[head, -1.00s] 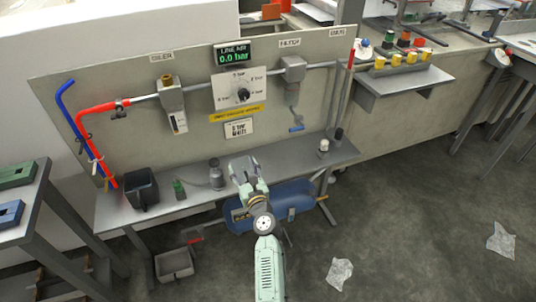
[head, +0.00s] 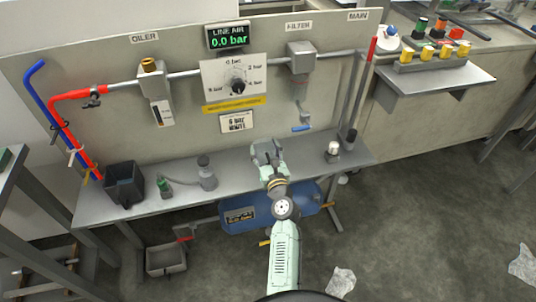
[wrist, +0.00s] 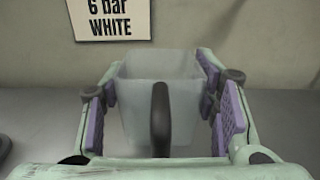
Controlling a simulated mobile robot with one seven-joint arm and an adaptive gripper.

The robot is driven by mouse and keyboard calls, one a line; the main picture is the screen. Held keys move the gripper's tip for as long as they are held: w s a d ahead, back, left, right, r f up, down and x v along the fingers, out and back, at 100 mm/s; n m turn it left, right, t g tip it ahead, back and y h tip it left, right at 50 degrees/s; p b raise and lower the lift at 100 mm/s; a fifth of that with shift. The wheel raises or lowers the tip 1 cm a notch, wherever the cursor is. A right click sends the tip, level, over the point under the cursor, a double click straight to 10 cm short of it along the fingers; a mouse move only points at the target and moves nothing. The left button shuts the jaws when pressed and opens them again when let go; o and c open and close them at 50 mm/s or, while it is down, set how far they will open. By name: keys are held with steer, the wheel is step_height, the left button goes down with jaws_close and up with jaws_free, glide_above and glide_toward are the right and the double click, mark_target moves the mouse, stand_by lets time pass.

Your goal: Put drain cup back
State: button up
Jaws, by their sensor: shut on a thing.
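The drain cup appears in the wrist view as a pale, see-through, squarish cup (wrist: 135,100) with a dark upright handle on its near side. My gripper (wrist: 163,108) is shut on it, with purple pads at both sides. The cup looks upright; its contents cannot be made out. In the head view my gripper (head: 267,152) is over the bench, below and left of the filter (head: 301,58). The cup is hard to make out there between the fingers.
The bench (head: 225,187) holds a black bin (head: 124,184), a green bottle (head: 164,186), a grey bottle (head: 206,174) and a white-topped jar (head: 332,152). The oiler (head: 153,80) and dial panel (head: 235,80) are on the backboard.

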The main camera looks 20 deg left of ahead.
steer(key=shift+f+b, duration=0.5)
steer(key=shift+f, duration=0.65)
steer(key=o, duration=1.3)
steer(key=shift+r, duration=0.25)
steer(key=shift+d+f, duration=0.1)
